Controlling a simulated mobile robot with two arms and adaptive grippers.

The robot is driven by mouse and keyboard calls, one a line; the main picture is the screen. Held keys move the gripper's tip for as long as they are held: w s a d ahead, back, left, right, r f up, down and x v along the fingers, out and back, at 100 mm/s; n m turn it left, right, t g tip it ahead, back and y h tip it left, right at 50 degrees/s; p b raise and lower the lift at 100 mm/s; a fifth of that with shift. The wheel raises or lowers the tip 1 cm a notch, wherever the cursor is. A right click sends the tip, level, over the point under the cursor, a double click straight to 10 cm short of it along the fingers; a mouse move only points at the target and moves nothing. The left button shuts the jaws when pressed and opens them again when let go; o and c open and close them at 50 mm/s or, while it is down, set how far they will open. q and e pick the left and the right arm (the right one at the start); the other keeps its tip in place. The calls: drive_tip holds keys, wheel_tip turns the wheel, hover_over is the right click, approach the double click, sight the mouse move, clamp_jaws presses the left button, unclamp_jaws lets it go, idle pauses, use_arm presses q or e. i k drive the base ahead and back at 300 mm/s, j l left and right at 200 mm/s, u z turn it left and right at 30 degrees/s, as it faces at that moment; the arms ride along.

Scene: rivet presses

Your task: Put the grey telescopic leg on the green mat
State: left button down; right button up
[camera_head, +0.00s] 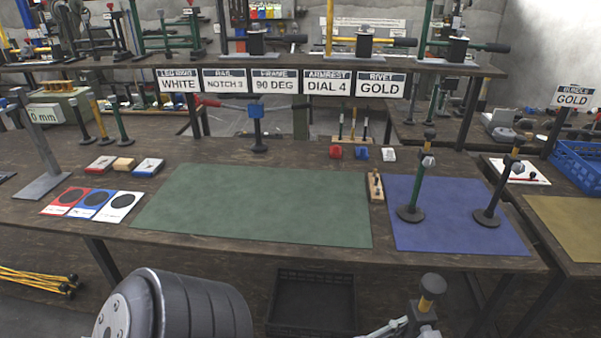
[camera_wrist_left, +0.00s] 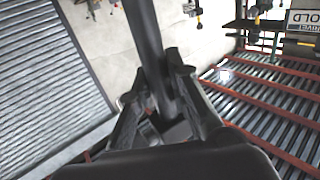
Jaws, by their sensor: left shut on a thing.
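The left wrist view shows my left gripper (camera_wrist_left: 157,82) shut around a dark grey tube (camera_wrist_left: 146,30), seemingly the grey telescopic leg. The tube runs up and out at the top edge, so its ends are hidden there. In the head view, a leg top with a dark cap, gold band and silver clamp (camera_head: 427,291) rises at the bottom right, near the table's front; it may be the held leg's end. The green mat (camera_head: 257,207) lies bare mid-table. My left gripper's fingers are not seen in the head view, and my right gripper is in neither view.
Right of the green mat, a blue mat (camera_head: 450,228) bears a standing green leg (camera_head: 418,188) and a dark leg (camera_head: 498,190). A small wooden block (camera_head: 376,187) stands between the mats. Coloured cards (camera_head: 92,203) lie left. A signed shelf spans the back.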

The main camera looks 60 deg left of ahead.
sight(259, 194)
drive_tip(key=k+j, duration=0.25)
drive_tip(key=j, duration=0.2)
drive_tip(key=k+j, duration=0.2)
drive_tip(key=j, duration=0.25)
drive_tip(key=k+j, duration=0.25)
drive_tip(key=j, duration=0.2)
drive_tip(key=k+j, duration=0.25)
drive_tip(key=j, duration=0.2)
drive_tip(key=k+j, duration=0.25)
drive_tip(key=j, duration=0.25)
drive_tip(key=k+j, duration=0.2)
drive_tip(key=j, duration=0.25)
drive_tip(key=k+j, duration=0.25)
drive_tip(key=j, duration=0.2)
drive_tip(key=k+j, duration=0.25)
drive_tip(key=j, duration=0.2)
